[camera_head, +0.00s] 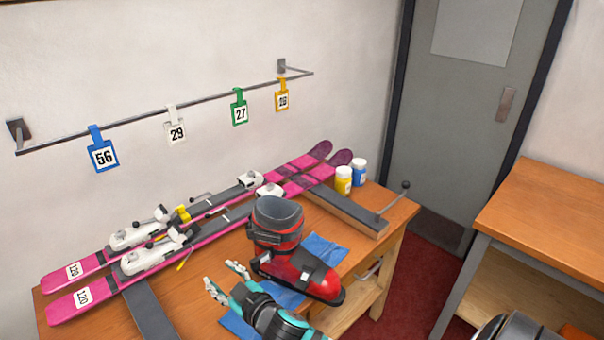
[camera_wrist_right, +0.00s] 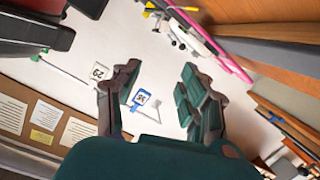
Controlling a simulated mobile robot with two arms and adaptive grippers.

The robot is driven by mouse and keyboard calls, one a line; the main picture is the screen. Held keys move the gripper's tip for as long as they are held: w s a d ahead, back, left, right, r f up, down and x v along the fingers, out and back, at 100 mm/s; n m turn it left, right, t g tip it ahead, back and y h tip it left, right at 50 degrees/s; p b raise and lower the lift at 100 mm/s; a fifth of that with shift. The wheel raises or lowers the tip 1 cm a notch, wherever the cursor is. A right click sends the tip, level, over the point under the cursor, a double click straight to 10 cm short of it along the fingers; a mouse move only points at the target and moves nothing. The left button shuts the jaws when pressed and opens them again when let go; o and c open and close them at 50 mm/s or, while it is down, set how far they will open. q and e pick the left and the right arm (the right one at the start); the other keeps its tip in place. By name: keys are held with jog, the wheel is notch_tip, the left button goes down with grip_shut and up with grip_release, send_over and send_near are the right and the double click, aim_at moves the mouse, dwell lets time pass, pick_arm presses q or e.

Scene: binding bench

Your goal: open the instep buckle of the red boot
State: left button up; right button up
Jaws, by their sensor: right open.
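The red boot (camera_head: 312,277) with a dark grey cuff stands upright on the bench, toe pointing to the lower right. A dark band crosses its cuff, and darker parts lie over the instep; I cannot tell the instep buckle's state. My right gripper (camera_head: 222,275), teal and black, is open and empty, just left of the boot and apart from it. In the right wrist view its two fingers (camera_wrist_right: 160,75) are spread with nothing between them. A dark shape fills that view's upper left; I cannot tell whether it is the boot. My left gripper is out of view.
Two pink skis (camera_head: 85,295) with white bindings lie behind the boot. A blue cloth (camera_head: 325,249) lies under it. Yellow and blue jars (camera_head: 343,181) stand at the bench's back right. Numbered tags (camera_head: 103,155) hang from a wall rail. A second table (camera_head: 550,215) stands right.

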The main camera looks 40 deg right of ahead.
jog(key=w+a+r+n+g+y, duration=0.1)
jog(key=w+a+r+n+y, duration=0.1)
jog(key=a+r+n+y, duration=0.45)
jog(key=w+a+r+n+g+y, duration=0.1)
jog(key=a+r+n+y, duration=0.2)
jog(key=r+n+y, duration=0.7)
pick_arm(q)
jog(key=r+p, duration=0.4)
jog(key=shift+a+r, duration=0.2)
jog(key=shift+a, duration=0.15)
pick_arm(e)
jog(key=n+g+h, duration=0.1)
jog(key=g+h, duration=1.2)
jog(key=h, duration=0.4)
send_over(295, 252)
notch_tip(295, 252, down, 13)
jog(key=shift+f, duration=0.1)
